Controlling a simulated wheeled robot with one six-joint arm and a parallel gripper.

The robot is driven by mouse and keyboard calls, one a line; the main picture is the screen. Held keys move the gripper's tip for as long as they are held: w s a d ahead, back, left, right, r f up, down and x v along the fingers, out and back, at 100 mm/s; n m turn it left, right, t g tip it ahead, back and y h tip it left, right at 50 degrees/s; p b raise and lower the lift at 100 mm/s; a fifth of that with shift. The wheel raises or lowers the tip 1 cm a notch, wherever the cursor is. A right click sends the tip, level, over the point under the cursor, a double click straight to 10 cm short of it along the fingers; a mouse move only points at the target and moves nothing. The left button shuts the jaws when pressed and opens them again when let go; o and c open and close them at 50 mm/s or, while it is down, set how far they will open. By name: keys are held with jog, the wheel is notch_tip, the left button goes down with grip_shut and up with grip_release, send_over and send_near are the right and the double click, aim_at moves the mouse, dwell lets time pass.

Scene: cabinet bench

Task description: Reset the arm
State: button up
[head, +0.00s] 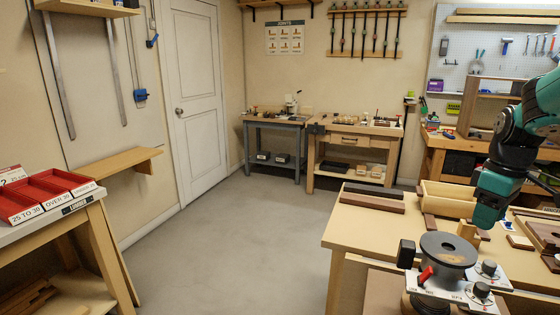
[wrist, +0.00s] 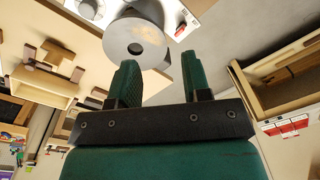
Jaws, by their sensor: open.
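My gripper (wrist: 158,68) is open in the wrist view. Its two green fingers stand apart with nothing between them. In the head view my teal and black arm comes in from the right edge, and my gripper (head: 487,216) points down over the bench (head: 360,226). It is beside and behind a round grey disc (head: 448,246) with a hole in its middle. The disc also shows in the wrist view (wrist: 122,38), beyond the fingertips. I cannot tell the exact height of the gripper above the bench.
A panel with dials (head: 481,291) and a red switch (head: 425,275) are by the disc. A wooden box (head: 447,206) and dark wood strips (head: 373,197) lie on the bench. A table with red trays (head: 54,185) stands left. The floor between is clear.

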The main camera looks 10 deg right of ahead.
jog(key=a+r+n, duration=0.1)
jog(key=a+r, duration=0.1)
jog(key=a, duration=1.2)
jog(key=s+a+n+y, duration=0.1)
jog(key=s+a+y, duration=0.2)
jog(key=s+a, duration=1.4)
jog(key=a, duration=0.3)
jog(key=shift+r+n+y, duration=0.15)
jog(key=shift+n+y, duration=0.15)
